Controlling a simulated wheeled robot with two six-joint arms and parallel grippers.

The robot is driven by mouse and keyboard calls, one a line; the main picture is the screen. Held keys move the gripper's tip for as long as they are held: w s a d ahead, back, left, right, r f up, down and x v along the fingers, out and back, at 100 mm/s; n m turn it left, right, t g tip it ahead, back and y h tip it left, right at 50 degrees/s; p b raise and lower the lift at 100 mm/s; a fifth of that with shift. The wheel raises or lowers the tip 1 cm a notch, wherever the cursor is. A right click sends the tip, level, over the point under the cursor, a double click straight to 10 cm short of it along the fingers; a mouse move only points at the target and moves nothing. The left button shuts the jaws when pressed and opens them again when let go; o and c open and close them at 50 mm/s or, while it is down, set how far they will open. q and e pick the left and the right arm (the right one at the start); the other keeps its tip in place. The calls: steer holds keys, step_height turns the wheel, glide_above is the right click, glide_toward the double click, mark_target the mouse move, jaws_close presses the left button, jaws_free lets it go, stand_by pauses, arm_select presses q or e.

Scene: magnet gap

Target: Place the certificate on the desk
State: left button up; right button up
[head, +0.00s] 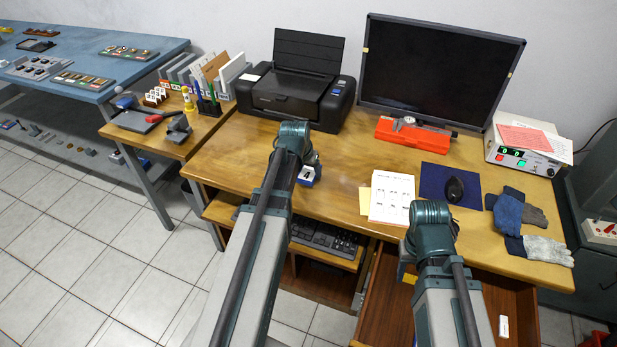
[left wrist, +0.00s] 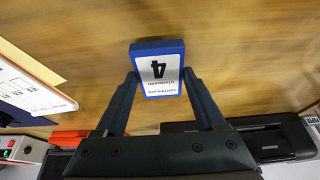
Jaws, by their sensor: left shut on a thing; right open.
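The certificate (left wrist: 162,68) is a small blue block with a white face that reads "certificate" and a large 4. My left gripper (left wrist: 160,84) is shut on it, one finger on each side. In the head view the certificate (head: 307,175) shows just right of my left arm's wrist, over the front part of the wooden desk (head: 240,150). I cannot tell if it touches the desk top. My right gripper (head: 405,262) is open near the desk's front edge, above an open drawer, and mostly hidden by my right arm.
A printed sheet (head: 392,197), a blue mat (head: 440,178) with a mouse (head: 454,189), and gloves (head: 520,210) lie on the right. A printer (head: 297,90), an orange case (head: 415,135) and a monitor (head: 435,70) stand behind. The desk's left front is clear.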

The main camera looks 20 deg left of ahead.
arm_select(q)
steer(key=shift+f+b, duration=0.3)
steer(key=shift+f, duration=0.5)
arm_select(e)
steer(key=shift+w+d+f, duration=0.1)
steer(key=shift+d+f, duration=0.1)
steer(key=shift+f, duration=0.6)
arm_select(q)
steer(key=shift+f, duration=0.15)
steer(key=o, duration=1.3)
arm_select(e)
steer(key=shift+f, duration=0.15)
arm_select(q)
steer(key=p+v, duration=1.1)
steer(key=v, duration=0.1)
steer(key=shift+r, duration=0.3)
arm_select(e)
step_height(320, 180, up, 12)
steer(key=shift+f, duration=0.25)
arm_select(q)
steer(key=shift+d+f, duration=0.1)
